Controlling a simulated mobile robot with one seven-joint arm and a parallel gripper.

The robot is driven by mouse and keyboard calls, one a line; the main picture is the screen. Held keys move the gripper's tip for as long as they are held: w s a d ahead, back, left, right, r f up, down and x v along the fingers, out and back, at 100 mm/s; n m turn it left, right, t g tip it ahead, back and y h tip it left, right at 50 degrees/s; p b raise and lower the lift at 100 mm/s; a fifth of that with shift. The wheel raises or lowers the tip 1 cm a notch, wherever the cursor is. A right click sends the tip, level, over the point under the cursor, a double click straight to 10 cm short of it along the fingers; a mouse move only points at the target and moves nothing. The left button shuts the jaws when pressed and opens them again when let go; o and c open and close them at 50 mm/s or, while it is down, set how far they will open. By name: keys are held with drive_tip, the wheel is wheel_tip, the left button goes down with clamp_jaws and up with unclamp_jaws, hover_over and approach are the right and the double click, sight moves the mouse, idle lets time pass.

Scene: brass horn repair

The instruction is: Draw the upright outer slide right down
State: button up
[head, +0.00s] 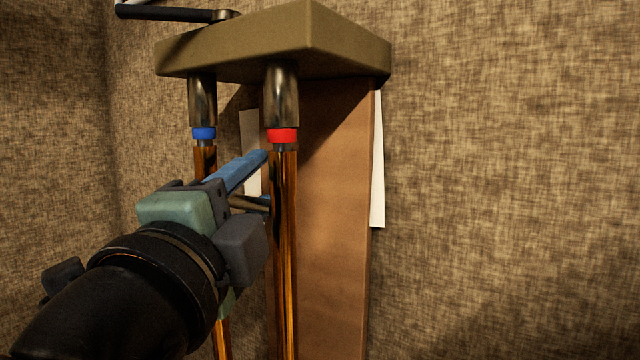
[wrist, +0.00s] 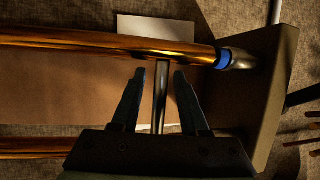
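The outer slide has two upright brass tubes, the right one (head: 284,230) and the left one (head: 206,160), hanging below a bracket. A silver cross brace (head: 250,203) joins them; it also shows in the wrist view (wrist: 161,95). My gripper (wrist: 161,74) is open, with one finger on each side of the brace and a gap to both. In the head view, my gripper comes from the lower left, and its upper blue finger reaches toward the right tube. The lower finger is mostly hidden there. The slide's lower end is out of view.
The olive bracket (head: 270,45) holds dark sockets with a blue band (head: 203,133) and a red band (head: 282,135). A brown board (head: 335,200) stands close behind the tubes, with white paper (head: 377,165) at its edge. The right side is clear.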

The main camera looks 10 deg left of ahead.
clamp_jaws()
idle(1.2)
